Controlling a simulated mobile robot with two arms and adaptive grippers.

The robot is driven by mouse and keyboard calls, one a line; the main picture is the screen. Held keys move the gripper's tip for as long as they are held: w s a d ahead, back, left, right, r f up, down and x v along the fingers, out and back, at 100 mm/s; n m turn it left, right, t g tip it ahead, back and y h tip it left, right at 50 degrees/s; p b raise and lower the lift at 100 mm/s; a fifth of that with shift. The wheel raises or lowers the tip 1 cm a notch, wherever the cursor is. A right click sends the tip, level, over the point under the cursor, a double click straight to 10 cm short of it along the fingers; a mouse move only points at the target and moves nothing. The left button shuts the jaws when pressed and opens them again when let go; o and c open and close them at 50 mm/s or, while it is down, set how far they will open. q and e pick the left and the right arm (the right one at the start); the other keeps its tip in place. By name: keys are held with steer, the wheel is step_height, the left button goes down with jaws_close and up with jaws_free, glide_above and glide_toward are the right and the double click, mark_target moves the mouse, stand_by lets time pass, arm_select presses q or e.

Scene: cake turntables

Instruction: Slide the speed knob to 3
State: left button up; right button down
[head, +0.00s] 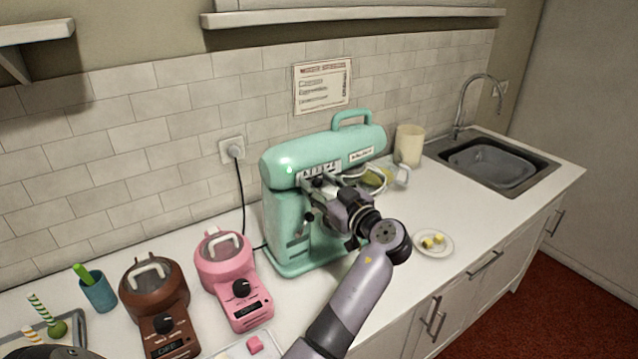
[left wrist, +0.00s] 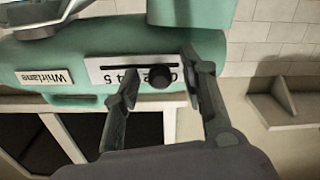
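The mint-green stand mixer (head: 300,215) stands on the counter against the tiled wall. Its white speed scale (left wrist: 105,70) shows upside down in the left wrist view, with a dark slot and digits. The 0 is at the right and the 5 at the left. The round black speed knob (left wrist: 160,78) sits toward the 0 end and hides some digits. My left gripper (head: 325,184) is at the scale, and in the left wrist view its fingers (left wrist: 160,82) are open on either side of the knob, with gaps. My right gripper is not in view.
A pink appliance (head: 226,268) and a brown one (head: 155,290) stand left of the mixer. A small plate with yellow pieces (head: 433,243) lies to the right, with a cream canister (head: 408,146) and sink (head: 490,160) behind. A power cord hangs from the wall socket.

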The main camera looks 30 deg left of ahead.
arm_select(q)
steer(key=shift+a, duration=0.1)
jaws_close()
stand_by(0.6)
